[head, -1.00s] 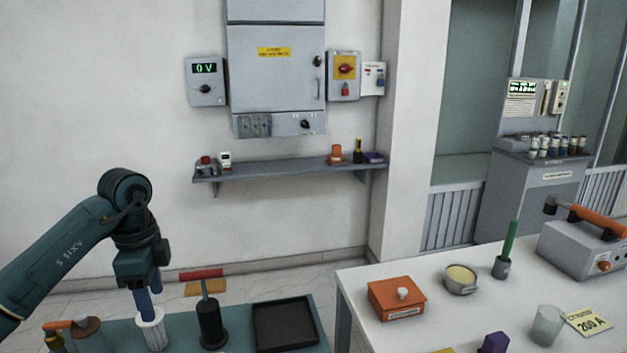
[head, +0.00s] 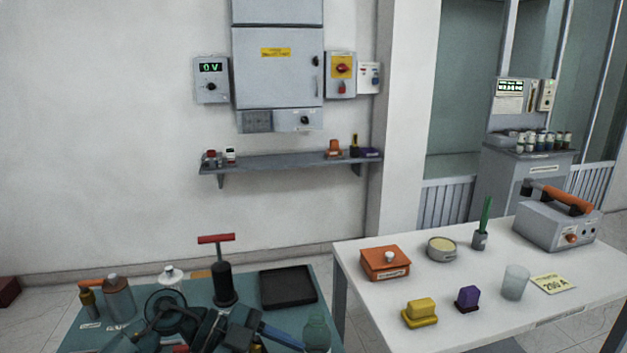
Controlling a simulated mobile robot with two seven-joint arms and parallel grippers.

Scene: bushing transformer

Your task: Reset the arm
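My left arm comes in from the lower left, folded low over the teal table (head: 70,338). Its dark gripper (head: 282,335) is near the table's front, with blue fingers pointing right towards a teal-green jar (head: 317,332). Whether the fingers are open or shut cannot be told, and I see nothing clearly held. A white ribbed bushing (head: 171,273) stands behind the arm, its lower part hidden. My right gripper is not in view.
On the teal table stand a black hand pump with a red handle (head: 224,285), a black tray (head: 287,288) and a grey-brown bottle (head: 118,300). The white table (head: 455,290) at right holds several items. A wall shelf (head: 285,163) sits beneath the grey cabinet (head: 277,70).

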